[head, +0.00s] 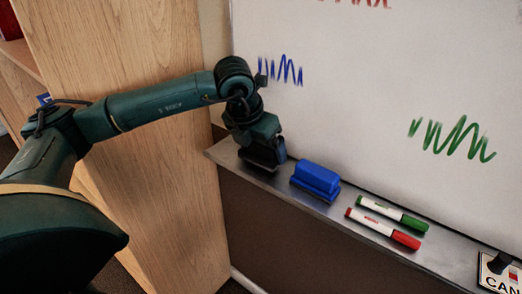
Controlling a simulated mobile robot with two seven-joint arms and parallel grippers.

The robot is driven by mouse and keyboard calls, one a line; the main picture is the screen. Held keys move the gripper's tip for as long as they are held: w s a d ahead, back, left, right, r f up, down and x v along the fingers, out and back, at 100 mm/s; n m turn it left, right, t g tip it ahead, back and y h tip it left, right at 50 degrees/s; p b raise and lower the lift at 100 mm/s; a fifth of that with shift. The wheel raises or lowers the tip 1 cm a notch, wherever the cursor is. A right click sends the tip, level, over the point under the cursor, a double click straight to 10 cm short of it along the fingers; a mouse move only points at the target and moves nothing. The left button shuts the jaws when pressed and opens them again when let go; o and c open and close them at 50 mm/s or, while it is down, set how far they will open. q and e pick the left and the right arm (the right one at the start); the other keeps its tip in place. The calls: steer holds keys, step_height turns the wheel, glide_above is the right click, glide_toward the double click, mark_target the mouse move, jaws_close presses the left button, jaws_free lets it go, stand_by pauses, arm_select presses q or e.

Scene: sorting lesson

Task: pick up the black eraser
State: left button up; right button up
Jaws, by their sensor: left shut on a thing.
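My left gripper (266,148) is at the left end of the ledge under the whiteboard, pointing down. It is shut on a dark block, which appears to be the black eraser (261,160). The gripper covers much of the block, and its lower part shows just over the ledge. I cannot tell whether it touches the ledge.
A blue eraser (316,179) lies on the ledge (334,212) just right of my left gripper. Farther right are a green marker (393,213), a red marker (383,228) and a lettered sign (499,274). A wooden cabinet (150,190) stands close on the left.

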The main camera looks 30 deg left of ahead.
arm_select(q)
step_height(320, 180, up, 6)
steer(key=shift+w+f, duration=0.1)
steer(key=s+a+b, duration=0.1)
steer(key=s+b, duration=0.4)
steer(key=s, duration=1.4)
steer(key=shift+s+a, duration=0.25)
steer(key=shift+s, duration=0.1)
arm_select(e)
steer(key=shift+f+m+t, duration=0.4)
steer(key=shift+f, duration=0.5)
